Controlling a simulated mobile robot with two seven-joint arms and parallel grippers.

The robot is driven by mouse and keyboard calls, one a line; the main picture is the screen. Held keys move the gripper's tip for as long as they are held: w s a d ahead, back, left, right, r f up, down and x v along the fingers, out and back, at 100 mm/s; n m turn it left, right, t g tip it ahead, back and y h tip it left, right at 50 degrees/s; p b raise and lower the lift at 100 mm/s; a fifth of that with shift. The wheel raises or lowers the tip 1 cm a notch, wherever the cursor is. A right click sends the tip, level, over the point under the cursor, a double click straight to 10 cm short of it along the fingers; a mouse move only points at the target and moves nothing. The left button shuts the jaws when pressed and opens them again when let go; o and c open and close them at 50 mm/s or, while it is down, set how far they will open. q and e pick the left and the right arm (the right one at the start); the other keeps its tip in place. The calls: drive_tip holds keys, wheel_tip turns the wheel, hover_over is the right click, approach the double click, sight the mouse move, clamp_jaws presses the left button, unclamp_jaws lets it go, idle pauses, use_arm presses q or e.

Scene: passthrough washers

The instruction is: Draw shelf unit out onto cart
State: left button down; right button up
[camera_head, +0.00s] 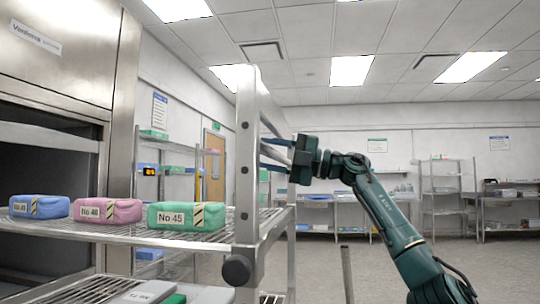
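The shelf unit is a metal rack with a wire shelf (135,233) and an upright end frame (246,190). Its left part reaches into the dark opening of the washer (30,165). A blue pack (25,207), a pink pack (92,211) and a green pack (172,217) lie on the shelf. My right gripper (275,149) is at the end frame's upper part, pointing left. Its two dark fingers are spread apart at the frame's bars; I cannot tell whether they touch. My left gripper is out of view. I cannot identify the cart for certain.
A lower shelf (85,291) holds grey and green items at the bottom edge. A short metal post (347,275) stands right of the rack. Storage racks (447,200) line the back wall. The floor at the right is clear.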

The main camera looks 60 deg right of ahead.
drive_tip(key=shift+s+f, duration=0.1)
use_arm(q)
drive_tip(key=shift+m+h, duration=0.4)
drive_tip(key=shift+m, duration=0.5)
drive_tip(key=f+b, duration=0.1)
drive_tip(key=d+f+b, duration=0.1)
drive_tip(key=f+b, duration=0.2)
drive_tip(key=b, duration=0.1)
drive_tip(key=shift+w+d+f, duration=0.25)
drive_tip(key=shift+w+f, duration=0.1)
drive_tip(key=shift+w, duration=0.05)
use_arm(e)
drive_tip(key=v, duration=1.3)
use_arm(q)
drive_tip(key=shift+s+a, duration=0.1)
